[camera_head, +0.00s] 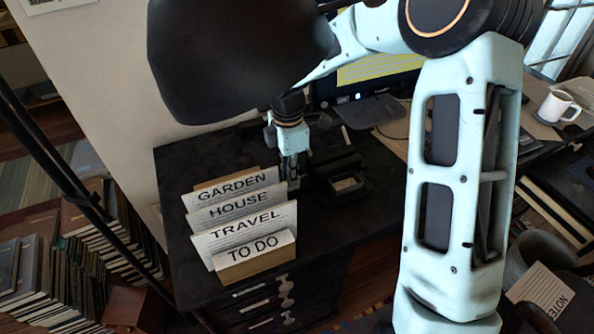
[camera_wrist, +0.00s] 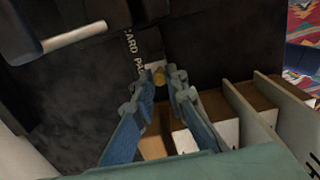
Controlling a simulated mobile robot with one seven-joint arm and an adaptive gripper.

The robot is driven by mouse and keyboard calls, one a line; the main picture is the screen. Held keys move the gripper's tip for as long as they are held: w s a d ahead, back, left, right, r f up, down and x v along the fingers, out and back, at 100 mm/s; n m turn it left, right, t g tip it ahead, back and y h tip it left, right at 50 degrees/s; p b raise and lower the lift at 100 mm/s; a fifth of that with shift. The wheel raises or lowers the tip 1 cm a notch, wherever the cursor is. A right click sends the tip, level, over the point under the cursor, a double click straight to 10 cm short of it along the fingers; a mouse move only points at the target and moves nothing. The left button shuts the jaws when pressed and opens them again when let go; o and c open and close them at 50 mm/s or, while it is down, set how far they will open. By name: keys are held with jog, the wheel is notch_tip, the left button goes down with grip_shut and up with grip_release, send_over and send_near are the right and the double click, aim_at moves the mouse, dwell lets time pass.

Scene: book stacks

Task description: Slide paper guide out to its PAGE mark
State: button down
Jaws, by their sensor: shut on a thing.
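My gripper (camera_head: 293,178) reaches down at the left side of a low black device (camera_head: 338,172) on the dark desk. In the wrist view, my gripper's two blue fingers (camera_wrist: 164,80) are closed around a small brass-coloured knob (camera_wrist: 159,77), which I take to be the paper guide's. A dark strip (camera_wrist: 136,60) by the fingertips carries white lettering that reads CARD and the start of another word, likely PAGE. The rest of that word and most of the guide are hidden by the fingers. The guide's exact position against the marks cannot be told.
A rack of upright cards (camera_head: 240,215) marked GARDEN, HOUSE, TRAVEL and TO DO stands close left of my gripper. Its dividers show right of the fingers in the wrist view. A white mug (camera_head: 557,107) stands far right. The desk's front right is clear.

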jog(key=c, duration=1.9)
grip_release()
jog(key=shift+s+a, duration=0.1)
jog(key=shift+a, duration=0.15)
jog(key=shift+c, duration=0.2)
jog(key=shift+d+r, duration=0.1)
jog(key=shift+r, duration=0.25)
notch_tip(320, 180, up, 7)
jog(key=shift+f, duration=0.1)
